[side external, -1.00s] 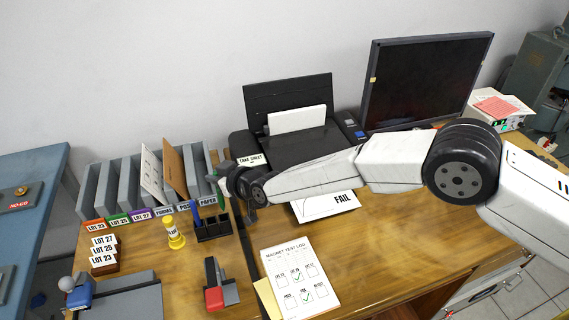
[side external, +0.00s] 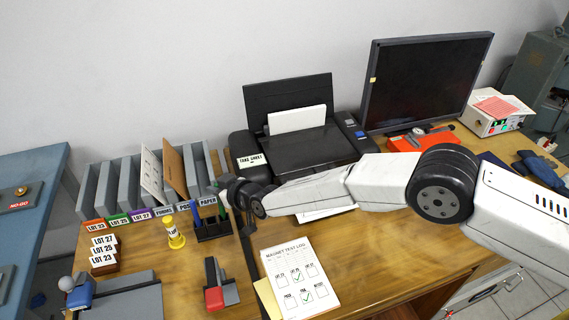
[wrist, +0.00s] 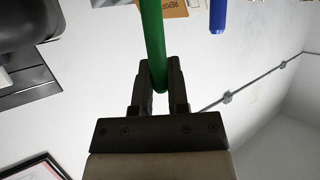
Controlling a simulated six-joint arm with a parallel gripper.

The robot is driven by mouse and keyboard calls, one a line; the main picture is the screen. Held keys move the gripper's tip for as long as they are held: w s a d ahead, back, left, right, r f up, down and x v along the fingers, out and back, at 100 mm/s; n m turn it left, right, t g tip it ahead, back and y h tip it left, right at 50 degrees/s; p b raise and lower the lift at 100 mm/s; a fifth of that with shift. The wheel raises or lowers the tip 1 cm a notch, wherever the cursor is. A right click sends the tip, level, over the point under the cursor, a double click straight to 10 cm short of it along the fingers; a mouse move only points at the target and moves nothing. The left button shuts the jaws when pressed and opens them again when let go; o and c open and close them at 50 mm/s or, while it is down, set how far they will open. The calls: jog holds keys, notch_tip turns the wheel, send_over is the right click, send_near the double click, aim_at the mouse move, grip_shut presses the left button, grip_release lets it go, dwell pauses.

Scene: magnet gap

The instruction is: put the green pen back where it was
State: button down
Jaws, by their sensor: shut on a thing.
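My gripper (side external: 223,187) is over the right part of the black pen holder (side external: 213,232) in the side view. It is shut on the green pen (wrist: 153,40), which runs up out of the jaws (wrist: 157,88) in the wrist view. In the side view the green pen (side external: 222,210) hangs below the gripper, with its lower end at the holder. I cannot tell how deep it sits in a compartment. A blue pen (side external: 196,214) stands upright in the holder's left part and also shows in the wrist view (wrist: 217,16).
Grey upright sorters (side external: 128,190) stand behind the holder. A yellow tube (side external: 174,233) stands to its left. A red and black stapler-like tool (side external: 216,290) and the test log sheet (side external: 300,280) lie in front. A printer (side external: 300,150) stands at the back right.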

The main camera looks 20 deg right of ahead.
aim_at(224, 215)
jog(key=shift+f, duration=0.1)
jog(key=shift+f, duration=1.7)
jog(key=c, duration=0.6)
grip_release()
jog(key=shift+f, duration=0.15)
jog(key=shift+r, duration=0.2)
jog(key=shift+v, duration=5.95)
